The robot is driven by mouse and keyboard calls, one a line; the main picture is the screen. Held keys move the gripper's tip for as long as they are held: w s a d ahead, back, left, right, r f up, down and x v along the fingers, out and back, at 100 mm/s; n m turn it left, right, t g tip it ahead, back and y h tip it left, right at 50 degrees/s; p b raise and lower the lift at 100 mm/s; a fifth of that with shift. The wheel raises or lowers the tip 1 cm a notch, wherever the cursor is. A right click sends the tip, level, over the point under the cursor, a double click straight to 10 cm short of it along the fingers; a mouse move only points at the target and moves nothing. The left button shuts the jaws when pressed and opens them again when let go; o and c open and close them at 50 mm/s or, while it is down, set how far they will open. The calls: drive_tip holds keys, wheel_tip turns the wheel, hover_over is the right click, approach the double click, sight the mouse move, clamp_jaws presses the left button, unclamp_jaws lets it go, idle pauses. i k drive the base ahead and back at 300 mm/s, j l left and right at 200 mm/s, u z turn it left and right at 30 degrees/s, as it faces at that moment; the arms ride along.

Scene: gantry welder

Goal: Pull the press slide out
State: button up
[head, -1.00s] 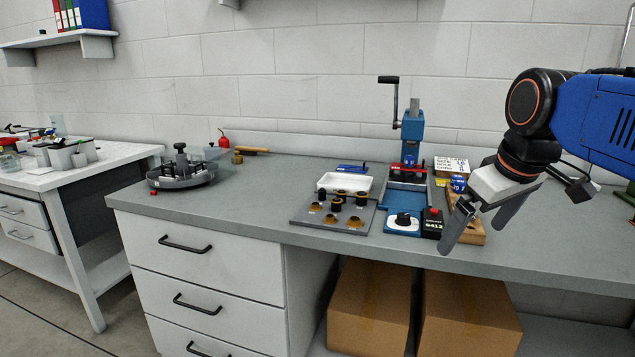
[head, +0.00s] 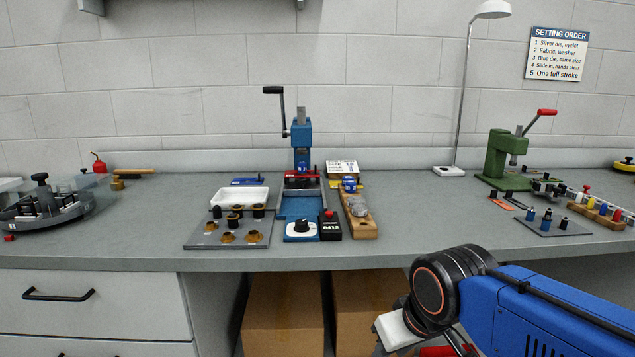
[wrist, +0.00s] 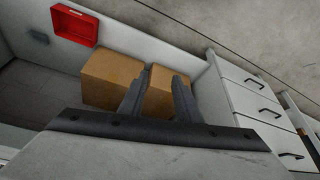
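The blue press (head: 301,140) stands at the back of the grey bench, with a black crank at its upper left. A red bar (head: 302,177) crosses it low down. A flat blue plate (head: 298,206) lies between grey rails in front of the press and looks like the slide; I cannot tell how far in it sits. My gripper (wrist: 158,84) is open and empty in the wrist view, its two grey fingers apart. In the head view it is at the bottom edge, below the bench front and well away from the press, with its fingers mostly out of frame.
Cardboard boxes (head: 284,308) stand under the bench (head: 430,240).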

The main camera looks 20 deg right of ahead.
sight(300, 187)
drive_tip(key=i+j+z, duration=0.15)
drive_tip(key=j+z, duration=0.2)
drive_tip(key=j, duration=0.3)
drive_tip(key=i+j+z, duration=0.1)
drive_tip(key=j+z, duration=0.25)
drive_tip(key=j, duration=0.3)
drive_tip(key=j+z, duration=0.35)
drive_tip(key=j, duration=0.3)
